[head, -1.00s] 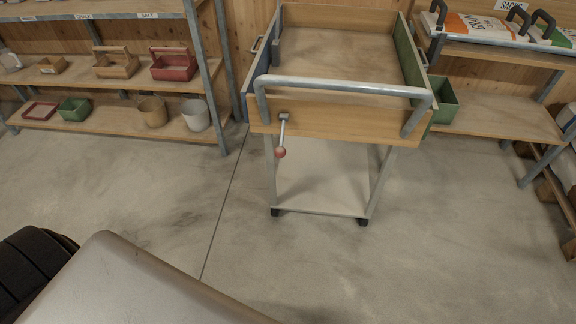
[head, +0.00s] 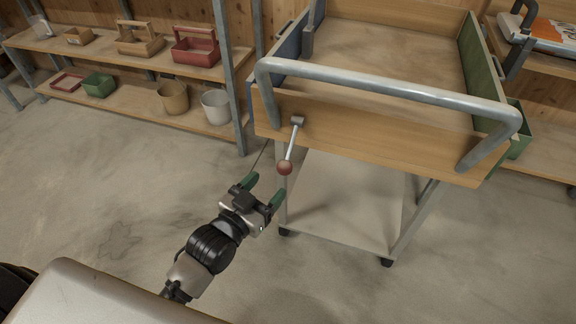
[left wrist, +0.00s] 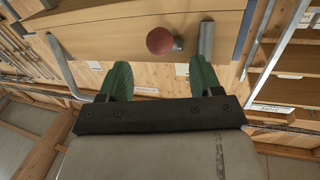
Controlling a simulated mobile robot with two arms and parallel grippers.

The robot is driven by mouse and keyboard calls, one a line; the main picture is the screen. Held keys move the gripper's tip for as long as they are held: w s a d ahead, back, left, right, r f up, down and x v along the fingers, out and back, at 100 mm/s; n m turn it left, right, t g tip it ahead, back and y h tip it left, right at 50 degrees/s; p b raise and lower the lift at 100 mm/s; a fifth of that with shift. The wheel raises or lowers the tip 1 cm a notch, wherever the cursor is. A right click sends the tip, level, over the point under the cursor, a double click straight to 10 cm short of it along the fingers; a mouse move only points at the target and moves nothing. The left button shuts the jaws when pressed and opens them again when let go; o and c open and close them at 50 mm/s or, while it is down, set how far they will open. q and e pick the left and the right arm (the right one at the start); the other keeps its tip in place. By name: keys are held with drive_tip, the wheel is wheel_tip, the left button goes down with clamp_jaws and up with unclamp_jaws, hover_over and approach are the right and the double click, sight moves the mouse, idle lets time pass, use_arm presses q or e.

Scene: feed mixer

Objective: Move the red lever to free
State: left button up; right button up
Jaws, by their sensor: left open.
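The red lever (head: 291,147) is a grey metal rod with a red ball knob, mounted on the wooden front panel of a cart (head: 380,142). It hangs down from its pivot, the knob tilted slightly left. My left gripper (head: 264,190) is open and empty, just below and left of the knob, apart from it. In the left wrist view the red knob (left wrist: 160,40) shows beyond and between the two green fingertips (left wrist: 161,75), with the rod (left wrist: 206,38) to its right. No free marking can be read. My right gripper is not seen.
A grey tubular handle (head: 390,88) runs across the cart's front above the lever. Shelves with a red tray (head: 196,52), pots and boxes stand at the left. Another shelf with sacks (head: 560,35) stands at the right. The floor (head: 110,190) in front is clear.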

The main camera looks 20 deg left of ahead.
sight(288, 163)
use_arm(q)
drive_tip(key=x, duration=0.9)
drive_tip(key=shift+f+b, duration=0.1)
drive_tip(key=shift+b, duration=0.3)
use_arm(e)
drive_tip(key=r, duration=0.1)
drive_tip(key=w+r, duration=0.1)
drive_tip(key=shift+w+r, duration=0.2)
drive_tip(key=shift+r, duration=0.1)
use_arm(q)
clamp_jaws()
